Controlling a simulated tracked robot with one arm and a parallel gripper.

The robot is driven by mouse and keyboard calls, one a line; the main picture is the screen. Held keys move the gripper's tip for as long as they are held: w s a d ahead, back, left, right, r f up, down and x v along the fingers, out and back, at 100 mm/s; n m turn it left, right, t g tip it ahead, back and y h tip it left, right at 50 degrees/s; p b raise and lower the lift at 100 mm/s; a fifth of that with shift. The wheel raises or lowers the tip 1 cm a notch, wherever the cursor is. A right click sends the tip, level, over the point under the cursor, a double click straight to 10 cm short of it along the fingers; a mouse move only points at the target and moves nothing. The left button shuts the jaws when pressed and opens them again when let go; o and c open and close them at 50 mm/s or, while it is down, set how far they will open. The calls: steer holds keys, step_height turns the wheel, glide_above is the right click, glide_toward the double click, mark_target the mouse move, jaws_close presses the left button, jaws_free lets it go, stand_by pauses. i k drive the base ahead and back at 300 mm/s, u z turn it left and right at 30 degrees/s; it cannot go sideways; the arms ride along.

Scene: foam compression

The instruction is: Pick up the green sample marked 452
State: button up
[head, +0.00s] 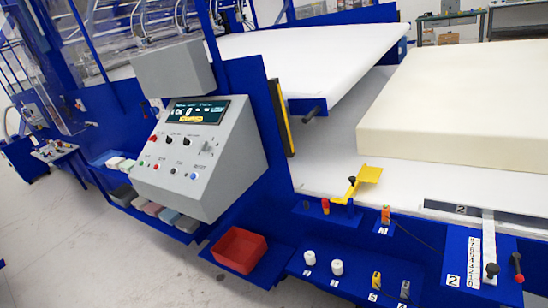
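A row of small sample blocks (154,209) sits on a blue shelf below and left of the grey control console. The leftmost block of that row (122,195) looks grey-green; others look pinkish and bluish grey. A few pale blocks (113,162) lie on another ledge just above and to the left. No number such as 452 is readable on any block, so I cannot tell which is the green sample. My gripper is not in view.
The control console (205,150) has a screen and knobs. A red bin (239,250) stands below it. A large cream foam block (460,100) lies on the white table at right. White knobs (337,267) and a lever (516,268) are at front. Floor at left is clear.

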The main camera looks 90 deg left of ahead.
mark_target(126, 167)
steer(key=u, duration=0.05)
steer(key=k, duration=1.35)
steer(key=u, duration=3.05)
steer(key=i, duration=1)
steer(key=z, duration=0.05)
